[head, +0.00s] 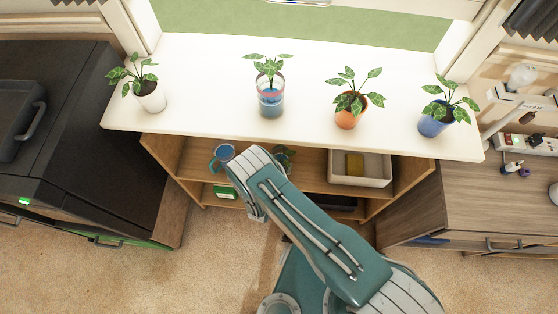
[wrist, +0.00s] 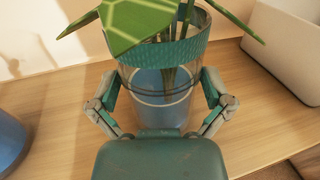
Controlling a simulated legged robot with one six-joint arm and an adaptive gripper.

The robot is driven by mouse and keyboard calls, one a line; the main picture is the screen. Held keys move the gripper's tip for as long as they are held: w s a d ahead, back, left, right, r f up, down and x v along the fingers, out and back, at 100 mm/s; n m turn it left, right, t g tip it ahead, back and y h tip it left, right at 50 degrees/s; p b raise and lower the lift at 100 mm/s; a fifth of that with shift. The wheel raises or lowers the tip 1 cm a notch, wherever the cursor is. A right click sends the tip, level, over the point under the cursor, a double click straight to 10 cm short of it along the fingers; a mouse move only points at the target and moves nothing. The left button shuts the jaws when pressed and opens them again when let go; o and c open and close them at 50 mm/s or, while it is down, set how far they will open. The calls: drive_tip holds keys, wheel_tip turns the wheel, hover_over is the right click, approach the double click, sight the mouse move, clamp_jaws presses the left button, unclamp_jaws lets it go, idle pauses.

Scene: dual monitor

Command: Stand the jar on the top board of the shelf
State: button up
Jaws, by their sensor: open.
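A clear glass jar (wrist: 165,85) with a teal band, blue contents and a leafy plant stands upright on a wooden board (wrist: 50,110) in the wrist view. My gripper (wrist: 163,95) is open, with one finger on each side of the jar; I cannot tell whether they touch it. In the head view, the wooden shelf (head: 195,165) is below the white sill. Plant leaves (head: 285,157) show there beside my arm, which hides the jar's body and my gripper. Another glass jar (head: 270,98) with a pink band and a plant stands on the sill.
A green box (head: 224,192) lies lower.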

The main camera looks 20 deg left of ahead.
drive_tip(key=s, duration=1.2)
drive_tip(key=shift+d, duration=0.4)
drive_tip(key=shift+s+r, duration=0.1)
